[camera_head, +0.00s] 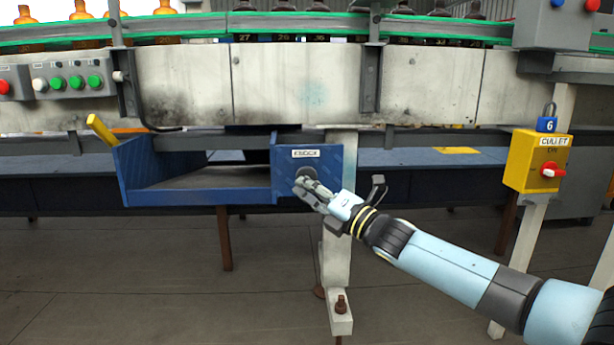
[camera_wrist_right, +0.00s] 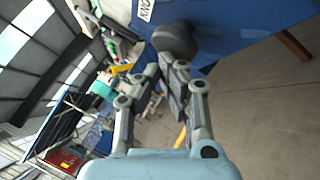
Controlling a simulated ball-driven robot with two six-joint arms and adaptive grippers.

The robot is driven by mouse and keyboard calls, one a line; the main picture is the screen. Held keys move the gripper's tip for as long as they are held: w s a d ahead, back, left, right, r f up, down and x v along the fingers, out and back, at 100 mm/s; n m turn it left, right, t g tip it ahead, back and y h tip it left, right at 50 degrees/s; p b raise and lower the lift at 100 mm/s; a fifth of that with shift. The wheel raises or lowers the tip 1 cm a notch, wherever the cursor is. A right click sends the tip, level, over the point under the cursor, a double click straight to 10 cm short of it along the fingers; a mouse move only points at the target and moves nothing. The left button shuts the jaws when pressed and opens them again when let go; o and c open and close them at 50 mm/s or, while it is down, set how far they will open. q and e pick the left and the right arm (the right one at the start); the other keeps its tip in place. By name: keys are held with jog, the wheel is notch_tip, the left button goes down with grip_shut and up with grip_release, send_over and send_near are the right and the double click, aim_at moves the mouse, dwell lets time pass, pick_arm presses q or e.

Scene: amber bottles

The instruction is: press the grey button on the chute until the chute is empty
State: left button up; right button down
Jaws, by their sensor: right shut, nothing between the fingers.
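The blue chute (camera_head: 145,197) hangs under the conveyor in the head view; the visible part of its grey floor looks bare. A blue box at its right end carries a label (camera_head: 306,153) reading KNOCK. Below the label is the round grey button (camera_head: 305,172), partly hidden by my right gripper (camera_head: 312,188). In the right wrist view, the dark button (camera_wrist_right: 175,38) is just beyond the tips of my right gripper (camera_wrist_right: 166,66), which is shut and empty. I cannot tell whether the fingertips touch it. My left gripper is out of view.
Amber bottles (camera_head: 80,12) and dark bottles (camera_head: 400,9) stand on the conveyor above. A control box (camera_head: 65,84) with coloured buttons is at left. A yellow box (camera_head: 535,160) with a red switch hangs at right. A pale support leg (camera_head: 338,255) stands below the button.

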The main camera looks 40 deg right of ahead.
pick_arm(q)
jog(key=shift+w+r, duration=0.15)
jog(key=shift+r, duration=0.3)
pick_arm(e)
jog(key=shift+s+a, duration=0.3)
jog(key=shift+s, duration=0.25)
pick_arm(q)
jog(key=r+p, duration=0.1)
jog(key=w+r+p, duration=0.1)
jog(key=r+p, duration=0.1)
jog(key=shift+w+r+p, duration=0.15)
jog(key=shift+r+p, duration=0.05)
jog(key=shift+p, duration=0.1)
pick_arm(e)
jog(key=s+a, duration=0.1)
jog(key=s, duration=0.1)
jog(key=s+a, duration=0.1)
jog(key=s, duration=0.1)
jog(key=shift+s+a, duration=0.1)
jog(key=shift+a, duration=0.25)
jog(key=shift+f, duration=0.1)
